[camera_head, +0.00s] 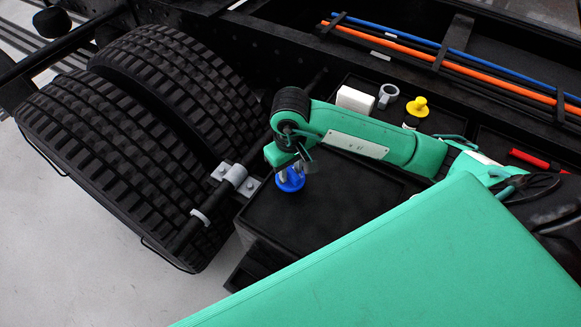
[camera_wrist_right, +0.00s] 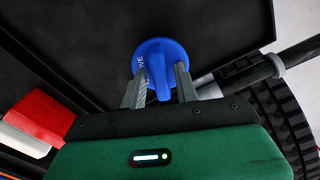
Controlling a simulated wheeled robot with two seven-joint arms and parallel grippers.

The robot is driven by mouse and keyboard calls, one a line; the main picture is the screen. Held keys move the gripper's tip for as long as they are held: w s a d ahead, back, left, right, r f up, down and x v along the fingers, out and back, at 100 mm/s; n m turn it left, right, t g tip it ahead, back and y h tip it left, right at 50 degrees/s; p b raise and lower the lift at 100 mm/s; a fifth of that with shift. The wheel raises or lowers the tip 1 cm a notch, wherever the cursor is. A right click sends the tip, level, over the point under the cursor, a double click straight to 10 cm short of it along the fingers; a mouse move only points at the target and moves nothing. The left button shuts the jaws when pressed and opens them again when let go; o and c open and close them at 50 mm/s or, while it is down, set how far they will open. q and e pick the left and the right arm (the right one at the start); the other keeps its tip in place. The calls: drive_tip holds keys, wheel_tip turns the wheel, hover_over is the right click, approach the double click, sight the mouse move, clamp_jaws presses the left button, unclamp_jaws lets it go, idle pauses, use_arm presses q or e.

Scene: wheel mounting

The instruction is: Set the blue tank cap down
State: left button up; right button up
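The blue tank cap (camera_head: 289,183) is at the left end of the black box top, under my right gripper (camera_head: 296,171). In the right wrist view the blue cap (camera_wrist_right: 162,58) shows as a round disc with a raised grip. The two grey fingers of my right gripper (camera_wrist_right: 161,80) stand on either side of this grip, with narrow gaps showing, so the gripper looks open around it. The cap appears to rest on the black surface, but its underside is hidden. My left gripper is not in view.
The black box top (camera_head: 330,213) is bare to the right of the cap. Large black tyres (camera_head: 110,125) and a grey bracket (camera_head: 235,178) are to the left. A tray behind my arm holds a white block (camera_head: 355,99), a grey ring (camera_head: 388,93) and a yellow cap (camera_head: 418,106).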

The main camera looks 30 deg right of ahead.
sight(291, 170)
drive_tip(key=shift+o, duration=0.4)
drive_tip(key=shift+r, duration=0.1)
drive_tip(key=shift+r, duration=0.35)
wheel_tip(291, 170, up, 11)
drive_tip(key=b, duration=0.3)
drive_tip(key=shift+r, duration=0.2)
idle(0.3)
